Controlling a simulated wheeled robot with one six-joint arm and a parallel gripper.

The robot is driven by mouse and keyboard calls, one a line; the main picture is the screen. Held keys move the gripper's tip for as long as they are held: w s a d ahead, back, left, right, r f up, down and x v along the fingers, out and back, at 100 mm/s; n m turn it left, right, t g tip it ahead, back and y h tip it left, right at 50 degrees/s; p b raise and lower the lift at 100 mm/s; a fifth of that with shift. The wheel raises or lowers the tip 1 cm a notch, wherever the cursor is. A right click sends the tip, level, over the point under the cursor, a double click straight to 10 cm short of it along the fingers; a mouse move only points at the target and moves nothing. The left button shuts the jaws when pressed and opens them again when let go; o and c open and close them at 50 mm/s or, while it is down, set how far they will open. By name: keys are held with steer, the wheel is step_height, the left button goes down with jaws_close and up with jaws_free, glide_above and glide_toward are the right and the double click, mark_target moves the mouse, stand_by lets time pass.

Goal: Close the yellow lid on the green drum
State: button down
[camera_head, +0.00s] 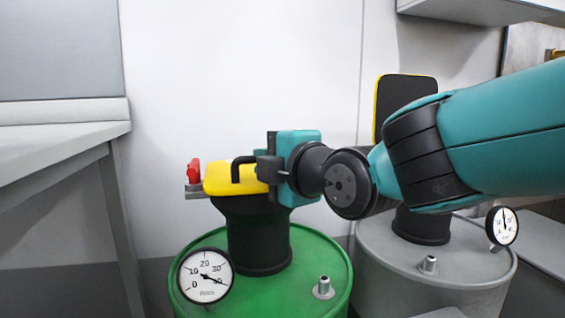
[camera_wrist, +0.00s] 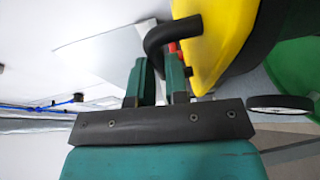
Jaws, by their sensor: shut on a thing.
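The green drum (camera_head: 318,258) stands at the lower middle of the head view, with a black neck (camera_head: 258,240) on top. The yellow lid (camera_head: 222,181) lies about level over the neck; I cannot tell whether it is fully seated. Its black handle (camera_head: 237,168) rises from the lid. My gripper (camera_head: 266,168) is at the lid's right side, shut on the handle. In the wrist view, the handle (camera_wrist: 155,38) curves from the yellow lid (camera_wrist: 213,40) down between the fingers of my gripper (camera_wrist: 158,72). The exact grip contact is partly hidden.
A red part (camera_head: 193,171) sits at the lid's left end. A gauge (camera_head: 205,276) and a metal fitting (camera_head: 323,288) are on the green drum. A grey drum (camera_head: 440,270) with a raised dark lid (camera_head: 402,97) stands right. A table (camera_head: 60,150) is left.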

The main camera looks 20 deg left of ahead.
steer(key=shift+s+f, duration=0.1)
steer(key=shift+f, duration=0.45)
steer(key=c, duration=1.1)
jaws_free()
steer(key=shift+r, duration=0.1)
steer(key=p+v, duration=0.2)
steer(key=v, duration=1.5)
steer(key=shift+s+d+r, duration=0.15)
steer(key=shift+d+r, duration=0.05)
steer(key=shift+d, duration=0.05)
